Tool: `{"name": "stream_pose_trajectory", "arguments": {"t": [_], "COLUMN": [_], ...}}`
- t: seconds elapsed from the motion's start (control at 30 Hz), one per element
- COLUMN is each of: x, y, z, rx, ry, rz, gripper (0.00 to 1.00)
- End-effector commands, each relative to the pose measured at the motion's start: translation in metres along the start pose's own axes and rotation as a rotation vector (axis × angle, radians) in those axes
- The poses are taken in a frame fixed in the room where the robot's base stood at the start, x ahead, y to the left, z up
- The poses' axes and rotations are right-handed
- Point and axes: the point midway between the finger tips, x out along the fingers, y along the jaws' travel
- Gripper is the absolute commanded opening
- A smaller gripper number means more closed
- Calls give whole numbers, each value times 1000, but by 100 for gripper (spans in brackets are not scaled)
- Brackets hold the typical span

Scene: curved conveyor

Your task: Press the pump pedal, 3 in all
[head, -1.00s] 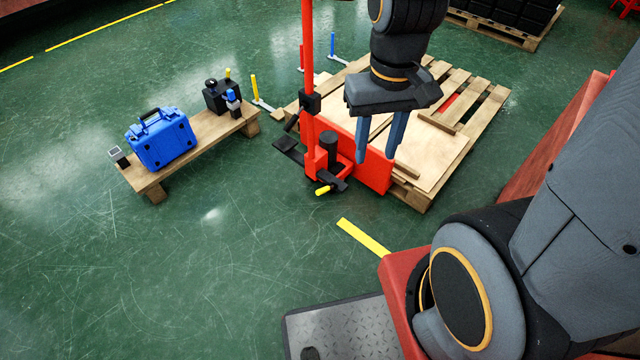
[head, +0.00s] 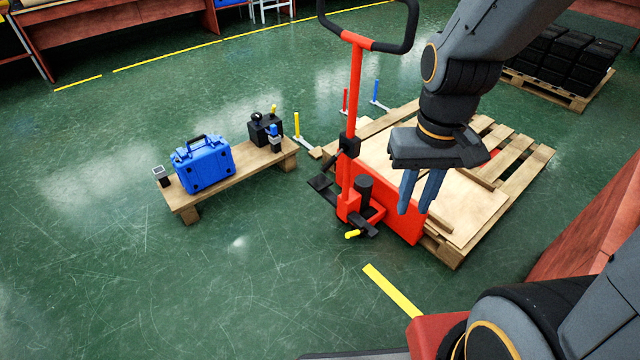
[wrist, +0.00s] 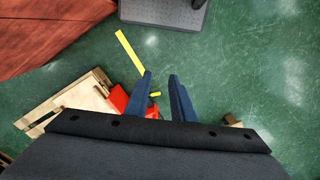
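The red pump truck (head: 400,221) stands at the end of a wooden pallet, with its tall handle upright. Low on its near side is a yellow-tipped foot lever (head: 352,234); a black flat pedal plate (head: 320,184) sticks out at its left. I cannot tell for sure which is the pump pedal. My gripper (head: 414,210) points down, empty, its two blue fingers apart. In the head view it overlaps the truck's red body, right of the black pump cylinder (head: 364,191). In the wrist view the yellow tip (wrist: 155,94) shows between the fingers (wrist: 160,76); contact is not visible.
A low wooden bench (head: 238,177) at left carries a blue case (head: 203,165) and small black devices. The pallet (head: 484,215) lies behind the truck. A yellow floor strip (head: 392,291) lies in front. A red-brown surface (head: 590,225) is at right.

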Motion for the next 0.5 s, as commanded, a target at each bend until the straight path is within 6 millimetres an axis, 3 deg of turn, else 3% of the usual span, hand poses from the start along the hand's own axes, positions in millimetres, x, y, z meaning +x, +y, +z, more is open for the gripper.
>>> {"name": "stream_pose_trajectory", "arguments": {"t": [0.03,0.13,0.5], "x": [0,0,0], "y": [0,0,0], "z": [0,0,0], "rx": [0,0,0], "ry": [0,0,0], "rz": [0,0,0], "gripper": [14,0,0]}}
